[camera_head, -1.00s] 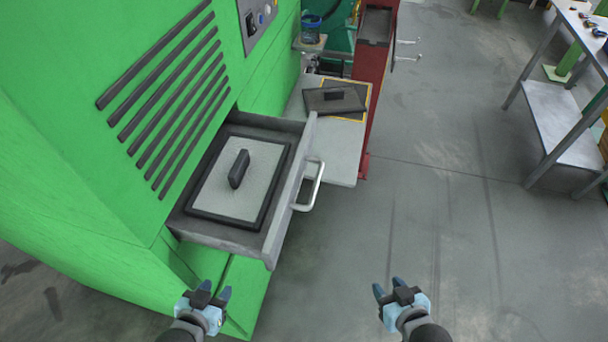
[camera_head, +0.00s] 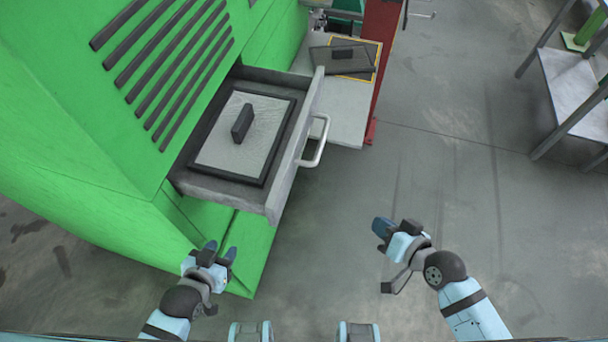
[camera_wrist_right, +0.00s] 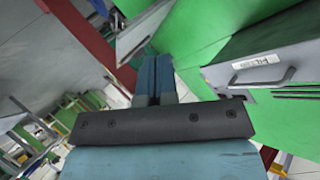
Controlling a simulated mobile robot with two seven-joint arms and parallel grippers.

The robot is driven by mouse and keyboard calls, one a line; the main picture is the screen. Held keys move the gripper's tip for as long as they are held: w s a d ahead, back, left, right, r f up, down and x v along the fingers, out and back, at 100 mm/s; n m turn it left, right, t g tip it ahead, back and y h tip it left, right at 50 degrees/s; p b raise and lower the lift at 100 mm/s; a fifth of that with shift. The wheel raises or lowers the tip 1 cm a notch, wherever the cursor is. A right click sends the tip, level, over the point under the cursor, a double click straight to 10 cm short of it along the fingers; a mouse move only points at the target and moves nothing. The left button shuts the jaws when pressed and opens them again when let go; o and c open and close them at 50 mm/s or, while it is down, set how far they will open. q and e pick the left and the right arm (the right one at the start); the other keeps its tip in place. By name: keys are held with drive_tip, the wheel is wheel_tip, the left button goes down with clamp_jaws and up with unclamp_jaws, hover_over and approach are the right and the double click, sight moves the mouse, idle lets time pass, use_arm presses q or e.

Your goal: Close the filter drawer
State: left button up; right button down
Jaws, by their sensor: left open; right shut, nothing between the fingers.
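The filter drawer (camera_head: 284,185) stands pulled out of the green machine, with a white handle (camera_head: 317,142) on its front. Inside it lies a light filter panel (camera_head: 225,150) in a dark frame with a black grip. My left gripper (camera_head: 222,252) is open and empty, below the drawer's near corner in the picture. My right gripper (camera_head: 381,228) is shut and empty, right of and below the handle, apart from it. In the right wrist view its shut fingers (camera_wrist_right: 155,78) point ahead, and the drawer front (camera_wrist_right: 270,65) with its label and handle shows at the right.
The green machine (camera_head: 60,130) fills the left side. Behind the drawer, a grey table (camera_head: 340,110) holds another dark filter panel (camera_head: 342,60), next to a red post (camera_head: 380,50). A metal workbench (camera_head: 575,90) stands far right. The floor right of the drawer is clear.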

wheel_tip(320, 180, up, 5)
drive_tip(key=w+a+m+g+y+b, duration=0.1)
drive_tip(key=a+m+g+y, duration=0.1)
drive_tip(key=y, duration=0.2)
drive_tip(key=g+y+b, duration=0.2)
drive_tip(key=g+y, duration=0.2)
drive_tip(key=y, duration=0.2)
approach(291, 176)
drive_tip(key=shift+m, duration=0.4)
drive_tip(key=p+x, duration=0.2)
drive_tip(key=x, duration=0.1)
drive_tip(key=p+x, duration=0.3)
drive_tip(key=shift+s+r, duration=0.15)
drive_tip(key=shift+r, duration=0.1)
drive_tip(key=shift+w+a+f+p, duration=0.1)
drive_tip(key=shift+w+a+p, duration=0.2)
drive_tip(key=shift+a, duration=0.35)
drive_tip(key=shift+s+a+f, duration=0.1)
drive_tip(key=shift+a, duration=0.05)
